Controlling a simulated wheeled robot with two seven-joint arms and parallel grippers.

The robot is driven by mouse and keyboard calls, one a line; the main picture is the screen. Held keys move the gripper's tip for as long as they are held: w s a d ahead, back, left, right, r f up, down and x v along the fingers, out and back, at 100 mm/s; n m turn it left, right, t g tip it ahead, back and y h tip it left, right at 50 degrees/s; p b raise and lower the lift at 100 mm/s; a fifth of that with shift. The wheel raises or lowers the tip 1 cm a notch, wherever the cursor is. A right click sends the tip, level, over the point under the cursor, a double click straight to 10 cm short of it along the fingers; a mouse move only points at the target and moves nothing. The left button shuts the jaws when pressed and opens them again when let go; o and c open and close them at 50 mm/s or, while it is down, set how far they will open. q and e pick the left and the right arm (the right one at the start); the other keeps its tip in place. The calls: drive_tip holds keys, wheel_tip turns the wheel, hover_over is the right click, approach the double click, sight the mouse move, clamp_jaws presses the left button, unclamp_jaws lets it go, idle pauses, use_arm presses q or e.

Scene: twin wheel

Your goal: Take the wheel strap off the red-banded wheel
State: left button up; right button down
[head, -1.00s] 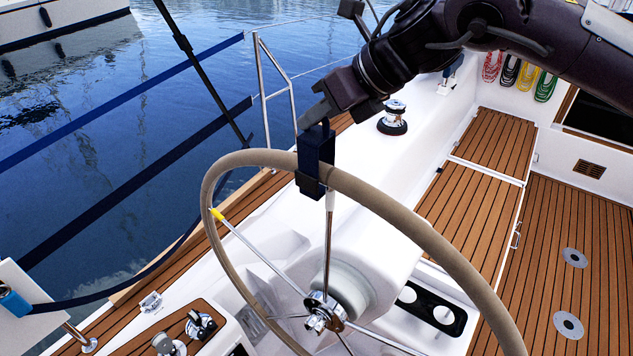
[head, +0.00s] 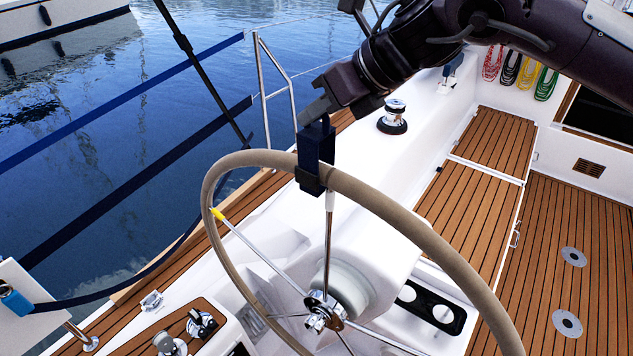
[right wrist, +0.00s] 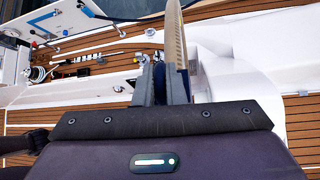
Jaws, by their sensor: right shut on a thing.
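A steering wheel (head: 400,218) with a beige rim stands in the middle of the head view. The only band I see on it is yellow (head: 217,214), on a spoke at the left; no red band shows. A dark navy strap (head: 314,150) stands at the top of the rim, its lower part against the rim. My right gripper (head: 314,112) is shut on the strap's top end from above. In the right wrist view the fingers (right wrist: 162,85) are beside the rim (right wrist: 175,42), seen edge-on; the strap is hard to make out there. My left gripper is out of view.
A steel pedestal hub (head: 324,312) is below the rim. A winch (head: 393,117) stands on the white coaming behind. Steel rails (head: 266,90) and blue lines border the water at the left. Teak deck (head: 570,240) is open at the right.

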drive_tip(key=shift+r+p, duration=0.45)
drive_tip(key=shift+r, duration=0.25)
idle(0.6)
drive_tip(key=shift+s+a+f, duration=0.1)
drive_tip(key=shift+f, duration=0.05)
idle(0.8)
drive_tip(key=shift+s+a+b, duration=0.15)
drive_tip(key=shift+b, duration=0.15)
drive_tip(key=shift+s+a, duration=0.2)
drive_tip(key=shift+s, duration=0.1)
drive_tip(key=shift+s+a+b, duration=0.4)
drive_tip(key=shift+s+a, duration=0.05)
drive_tip(key=shift+s, duration=0.2)
drive_tip(key=s+a+b, duration=0.1)
drive_tip(key=s+a, duration=0.2)
drive_tip(key=s, duration=0.2)
drive_tip(key=shift+a+b, duration=0.25)
drive_tip(key=shift+b, duration=0.1)
idle(1.7)
